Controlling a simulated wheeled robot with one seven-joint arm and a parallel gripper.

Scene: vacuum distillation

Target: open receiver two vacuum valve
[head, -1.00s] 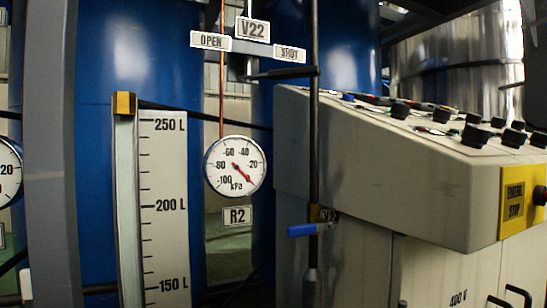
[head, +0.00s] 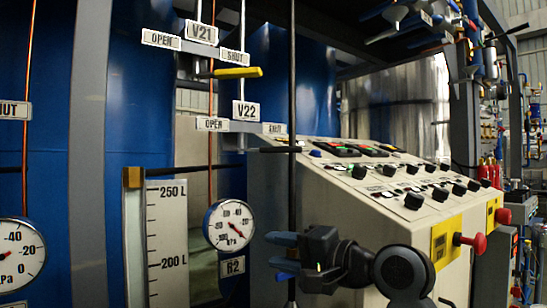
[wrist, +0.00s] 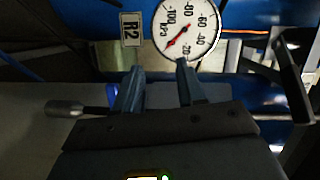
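The gauge marked R2 (head: 229,225) hangs on a copper line, and its R2 tag (head: 232,266) is below. Above it is the V22 sign (head: 246,110), with OPEN on its left and SHUT on its right. A dark lever (head: 280,149) there points right, to the SHUT side. My gripper (head: 275,250) is open and empty in front of a dark upright rod, right of the gauge. A small blue handle (head: 286,276) shows just below its fingers. In the wrist view my open fingers (wrist: 159,66) point toward the upside-down gauge (wrist: 187,28); a blue piece (wrist: 112,90) is partly hidden beside one finger.
The V21 sign (head: 202,33) is higher up, with a yellow lever (head: 238,72) pointing right to SHUT. A control console (head: 330,195) with knobs and a red stop button (head: 471,242) stands to the right. A level scale (head: 166,240) stands left of the gauge.

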